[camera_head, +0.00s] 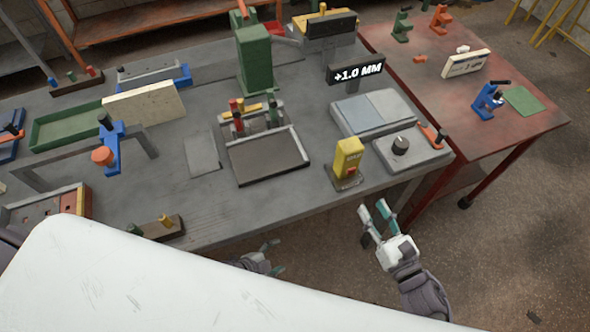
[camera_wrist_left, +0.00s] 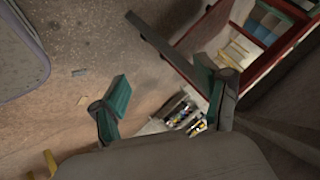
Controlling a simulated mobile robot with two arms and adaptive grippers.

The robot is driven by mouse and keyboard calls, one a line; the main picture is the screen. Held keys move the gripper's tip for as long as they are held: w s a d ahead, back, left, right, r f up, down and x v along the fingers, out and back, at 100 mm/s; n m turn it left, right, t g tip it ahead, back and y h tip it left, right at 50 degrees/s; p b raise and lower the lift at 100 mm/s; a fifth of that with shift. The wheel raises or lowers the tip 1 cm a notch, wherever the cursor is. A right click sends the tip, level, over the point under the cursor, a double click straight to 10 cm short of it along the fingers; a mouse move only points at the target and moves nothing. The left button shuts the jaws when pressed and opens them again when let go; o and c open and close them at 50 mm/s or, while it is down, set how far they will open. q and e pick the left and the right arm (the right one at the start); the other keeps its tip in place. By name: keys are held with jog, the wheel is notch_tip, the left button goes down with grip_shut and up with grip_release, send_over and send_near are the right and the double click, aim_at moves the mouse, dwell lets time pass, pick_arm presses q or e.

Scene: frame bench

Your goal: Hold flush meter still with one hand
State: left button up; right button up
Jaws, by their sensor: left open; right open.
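A dark display reading +1.0 MM (camera_head: 356,71) stands on a post behind a flat grey unit (camera_head: 373,112) on the right of the bench; I take these for the flush meter, but cannot be sure. My right gripper (camera_head: 378,222) is open and empty off the bench's front edge, below a yellow device (camera_head: 348,158). My left gripper (camera_head: 270,257) is mostly hidden behind a white panel in the head view. The left wrist view shows its fingers (camera_wrist_left: 165,95) spread and empty over the floor. Neither gripper touches the display or unit.
A large white panel (camera_head: 180,270) fills the lower left foreground. A grey box with a black knob (camera_head: 400,146) sits at the bench's right corner. A dark tray (camera_head: 268,160) lies mid-bench. A red table (camera_head: 460,110) stands to the right. Floor shows at lower right.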

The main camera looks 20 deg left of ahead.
pick_arm(q)
jog(key=d+r+m+h, duration=0.4)
jog(key=d+r+m, duration=0.2)
jog(key=d+r, duration=0.15)
jog(key=s+d+r+m+g+h, duration=0.3)
jog(key=s+d+r+m+h, duration=0.15)
jog(key=r+m, duration=0.35)
jog(key=s+d+r+m+g+h, duration=0.35)
jog(key=s+r+m, duration=0.2)
jog(key=r, duration=0.35)
jog(key=m+t+y, duration=0.3)
jog(key=m+t, duration=0.6)
jog(key=m, duration=0.4)
send_near(339, 158)
jog(key=shift+s+a+n, duration=0.2)
jog(key=shift+a+n, duration=0.05)
jog(key=shift+a, duration=0.15)
jog(key=shift+w+d, duration=0.2)
jog(key=shift+w, duration=0.05)
jog(key=x, duration=1.3)
jog(key=shift+s+d, duration=0.1)
jog(key=shift+s, duration=0.05)
jog(key=shift+c, duration=0.2)
jog(key=c, duration=1.3)
